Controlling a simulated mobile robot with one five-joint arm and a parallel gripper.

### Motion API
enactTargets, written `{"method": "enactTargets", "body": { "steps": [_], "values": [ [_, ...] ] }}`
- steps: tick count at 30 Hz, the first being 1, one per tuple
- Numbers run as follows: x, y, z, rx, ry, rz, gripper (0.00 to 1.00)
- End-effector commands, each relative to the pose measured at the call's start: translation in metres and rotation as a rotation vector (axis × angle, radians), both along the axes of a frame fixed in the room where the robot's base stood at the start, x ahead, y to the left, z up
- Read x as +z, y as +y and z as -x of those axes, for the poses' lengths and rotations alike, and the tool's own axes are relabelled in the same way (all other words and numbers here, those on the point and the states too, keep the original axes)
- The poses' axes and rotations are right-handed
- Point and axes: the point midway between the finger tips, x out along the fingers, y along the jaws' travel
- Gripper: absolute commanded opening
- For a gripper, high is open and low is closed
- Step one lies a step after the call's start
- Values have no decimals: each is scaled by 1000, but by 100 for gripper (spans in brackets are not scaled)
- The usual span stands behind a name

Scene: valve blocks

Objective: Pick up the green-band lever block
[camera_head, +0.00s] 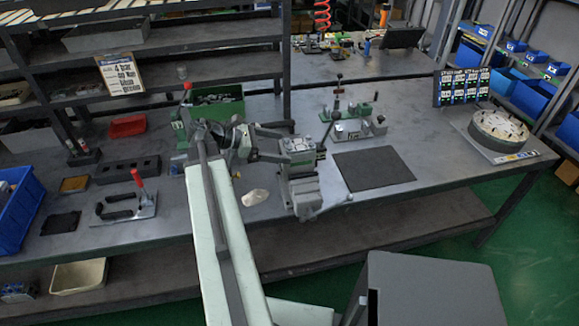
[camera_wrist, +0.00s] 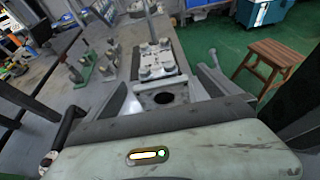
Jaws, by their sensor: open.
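A grey metal block (camera_head: 297,146) with bolts on top sits on a grey vise (camera_head: 303,190) near the bench's middle. A thin upright lever rises at or just behind its right side. In the wrist view the bolted block (camera_wrist: 157,62) and lever (camera_wrist: 152,22) are straight ahead. In the wrist view the fingers (camera_wrist: 167,76) are spread to either side, with nothing visibly held.
A dark mat (camera_head: 373,170) lies to the right, and a round turntable (camera_head: 498,130) farther right. A green bin (camera_head: 221,105) stands behind my arm. A wooden stool (camera_wrist: 275,62) stands on the floor.

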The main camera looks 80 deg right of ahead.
Motion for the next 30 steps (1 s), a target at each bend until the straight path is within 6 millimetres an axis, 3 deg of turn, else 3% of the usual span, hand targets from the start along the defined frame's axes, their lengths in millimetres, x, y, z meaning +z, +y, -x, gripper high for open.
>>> {"method": "enactTargets", "body": {
  "steps": [14, 23, 30],
  "values": [
    [-11, -8, 13, 18, 0, 0, 100],
    [-29, -25, 51, 18, 0, 1, 100],
    [-28, -28, 54, 22, 0, 1, 100]
  ]
}}
